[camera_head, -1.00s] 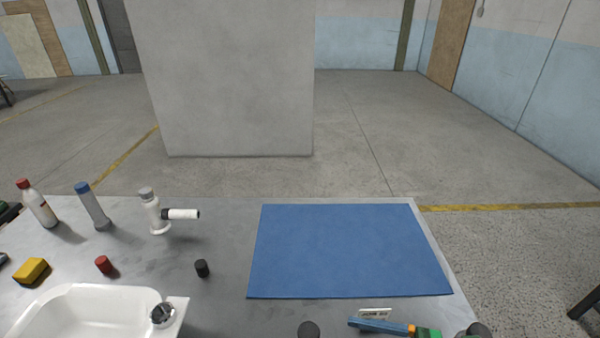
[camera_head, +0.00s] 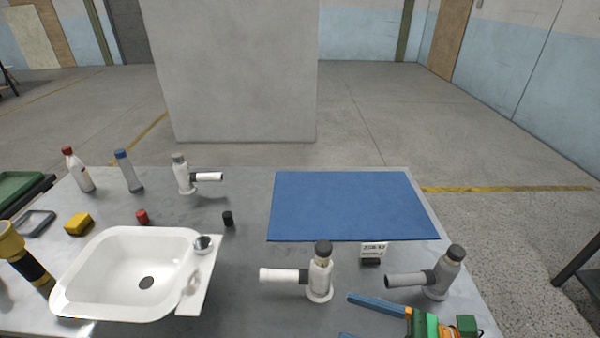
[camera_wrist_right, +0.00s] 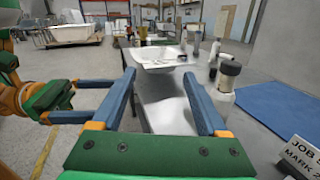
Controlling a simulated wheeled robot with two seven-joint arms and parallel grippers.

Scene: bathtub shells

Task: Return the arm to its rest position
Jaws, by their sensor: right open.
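My right gripper (camera_head: 345,316) is at the bottom right of the head view, partly cut off by the frame edge. Its blue fingers are apart with nothing between them, as the right wrist view (camera_wrist_right: 158,76) also shows. It is over the front of the grey table (camera_head: 240,255), between a white-armed fitting (camera_head: 319,275) and a grey-armed fitting (camera_head: 438,280). My left gripper (camera_wrist_right: 80,100) shows only at the left of the right wrist view, with two blue fingers apart and empty. It is out of the head view.
A white basin (camera_head: 85,250) stands at the left. A blue mat (camera_head: 350,205) lies bare at the right. A small sign (camera_head: 374,248) stands at its front edge. Bottles, another fitting (camera_head: 182,175), caps and a yellow block (camera_head: 78,223) are farther back.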

